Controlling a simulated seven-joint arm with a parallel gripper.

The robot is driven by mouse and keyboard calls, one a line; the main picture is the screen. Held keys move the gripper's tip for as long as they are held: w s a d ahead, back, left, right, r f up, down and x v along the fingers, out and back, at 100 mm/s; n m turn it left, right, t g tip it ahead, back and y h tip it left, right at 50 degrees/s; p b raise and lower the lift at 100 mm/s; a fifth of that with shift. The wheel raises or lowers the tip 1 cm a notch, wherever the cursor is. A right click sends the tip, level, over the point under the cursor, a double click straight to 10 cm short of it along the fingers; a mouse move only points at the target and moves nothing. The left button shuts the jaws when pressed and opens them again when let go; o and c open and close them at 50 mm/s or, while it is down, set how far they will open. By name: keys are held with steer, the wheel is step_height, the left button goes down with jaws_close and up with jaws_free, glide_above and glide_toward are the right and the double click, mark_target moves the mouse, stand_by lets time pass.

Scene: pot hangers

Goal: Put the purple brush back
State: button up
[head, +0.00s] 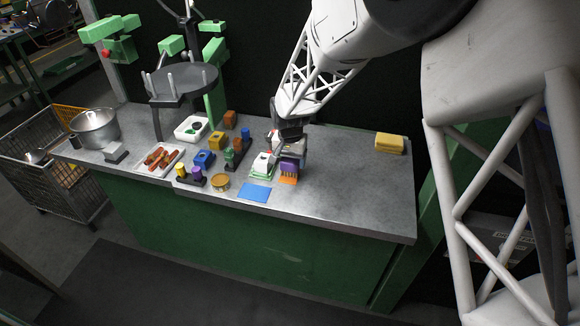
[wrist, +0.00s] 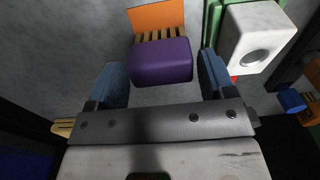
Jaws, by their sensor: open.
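The purple brush (head: 290,165) stands on the counter, with a purple block top and pale bristles below. An orange pad (head: 287,181) is at its front side. In the wrist view the purple block (wrist: 162,62) shows between my fingertips, with the bristles and the orange pad (wrist: 157,18) beyond it. My gripper (head: 291,152) is open, low over the brush. Its blue-grey fingers (wrist: 162,78) are on either side of the purple block, with a gap showing on each side. The gripper hides part of the brush in the head view.
A white block on a green base (head: 262,166) stands close left of the brush; it is near the right finger in the wrist view (wrist: 257,40). A blue pad (head: 255,193) lies front left. Several coloured blocks stand further left. A yellow sponge (head: 390,143) lies right, with clear counter between.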

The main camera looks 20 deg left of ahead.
mark_target(292, 162)
step_height(292, 162, up, 8)
steer(key=shift+f, duration=0.1)
steer(key=shift+s+d, duration=0.1)
stand_by(1.0)
steer(key=shift+d+r, duration=0.25)
steer(key=s+d+r+t, duration=0.1)
steer(key=s+d+r, duration=0.55)
steer(key=d, duration=0.45)
steer(key=s+d+r, duration=0.5)
steer(key=d+r, duration=0.3)
steer(key=d, duration=0.3)
steer(key=s+d+r, duration=0.1)
steer(key=s+d, duration=0.6)
steer(key=s, duration=0.4)
steer(key=s+d+t, duration=0.1)
steer(key=s+d, duration=0.7)
steer(key=s, duration=0.4)
steer(key=shift+r, duration=0.35)
steer(key=shift+d, duration=0.1)
steer(key=shift+c, duration=0.2)
